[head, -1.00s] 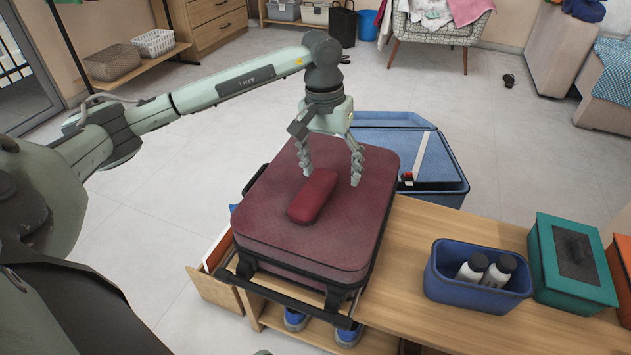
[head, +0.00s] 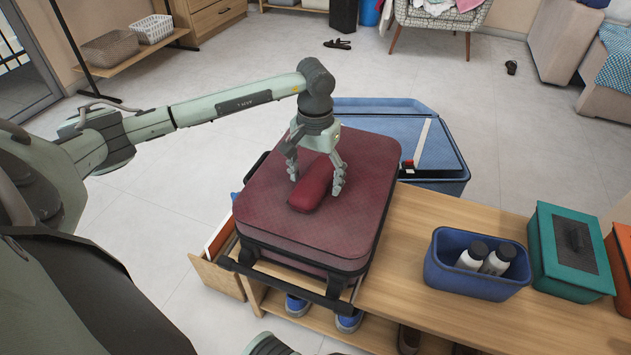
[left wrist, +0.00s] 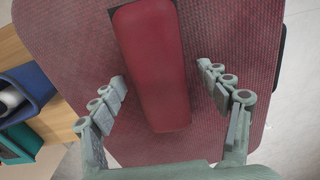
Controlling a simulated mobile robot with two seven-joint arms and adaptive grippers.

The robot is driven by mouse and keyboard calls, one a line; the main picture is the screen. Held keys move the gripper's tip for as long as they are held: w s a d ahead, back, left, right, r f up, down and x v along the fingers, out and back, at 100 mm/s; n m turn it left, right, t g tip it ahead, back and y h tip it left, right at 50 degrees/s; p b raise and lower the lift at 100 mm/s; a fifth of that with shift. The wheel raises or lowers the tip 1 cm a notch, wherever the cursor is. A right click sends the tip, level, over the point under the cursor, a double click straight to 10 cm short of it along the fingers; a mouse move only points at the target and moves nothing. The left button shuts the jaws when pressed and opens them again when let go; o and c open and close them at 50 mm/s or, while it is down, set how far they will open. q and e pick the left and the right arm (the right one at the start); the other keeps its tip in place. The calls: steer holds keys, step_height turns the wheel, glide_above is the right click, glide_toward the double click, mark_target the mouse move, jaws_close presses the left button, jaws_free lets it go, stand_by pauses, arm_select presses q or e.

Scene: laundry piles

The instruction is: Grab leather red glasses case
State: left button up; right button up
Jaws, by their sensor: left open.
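The red leather glasses case (head: 312,187) lies on top of a dark red suitcase (head: 280,225). In the left wrist view the case (left wrist: 153,65) runs lengthwise between the fingers, with a gap on each side. My left gripper (head: 317,186) is open and points down over the case, its fingers on either side of it. It also shows in the left wrist view (left wrist: 165,92). No contact between fingers and case is visible there.
The suitcase rests on a wooden bench (head: 420,285). On the bench stand a blue bin (head: 465,281) with two bottles and a teal box (head: 567,288). A large blue container (head: 440,182) stands behind the suitcase. The suitcase top around the case is clear.

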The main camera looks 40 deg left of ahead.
arm_select(q)
steer(key=c, duration=1.3)
steer(key=shift+r, duration=0.1)
